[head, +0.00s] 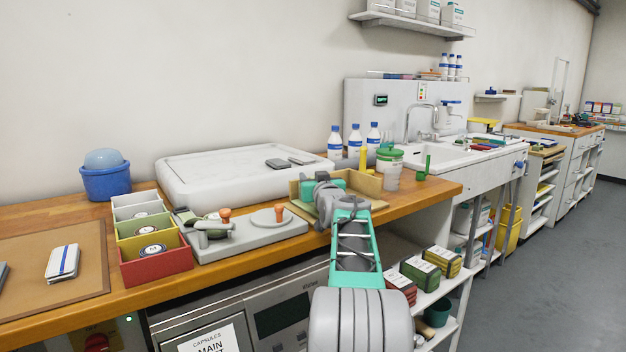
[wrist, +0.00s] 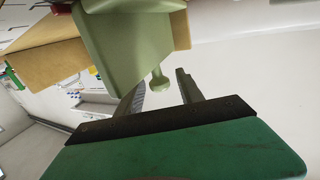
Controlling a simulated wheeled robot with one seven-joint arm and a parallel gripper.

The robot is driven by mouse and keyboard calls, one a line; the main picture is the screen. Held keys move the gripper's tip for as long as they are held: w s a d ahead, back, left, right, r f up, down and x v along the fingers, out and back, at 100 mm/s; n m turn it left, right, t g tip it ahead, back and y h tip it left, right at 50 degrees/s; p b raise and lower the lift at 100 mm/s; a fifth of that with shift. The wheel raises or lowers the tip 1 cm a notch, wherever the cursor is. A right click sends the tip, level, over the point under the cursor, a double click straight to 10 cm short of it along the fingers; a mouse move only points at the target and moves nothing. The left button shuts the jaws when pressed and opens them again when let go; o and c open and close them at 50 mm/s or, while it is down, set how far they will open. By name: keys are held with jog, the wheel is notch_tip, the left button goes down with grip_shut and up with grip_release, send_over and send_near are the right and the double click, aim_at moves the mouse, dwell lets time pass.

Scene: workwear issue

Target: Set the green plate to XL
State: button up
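My gripper (wrist: 160,92) is open in the wrist view, with its two grey fingers apart. A pale green knob (wrist: 158,80) shows between them in the picture; contact cannot be told. The knob hangs off a pale green body (wrist: 130,40) with tan panels beside it. My arm reaches over the wooden tray (head: 369,186), right of the board, and hides my fingertips.
White, green, yellow and red bins (head: 158,263) stand left of the board. A large white tray (head: 225,168) lies behind it. Bottles (head: 335,143) and a green-lidded jar (head: 389,161) stand beyond my arm. Folded cloth (head: 62,262) lies on the brown mat at left.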

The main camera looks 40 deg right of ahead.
jog(key=v, duration=0.7)
jog(key=shift+s+a, duration=0.25)
jog(key=shift+s, duration=0.05)
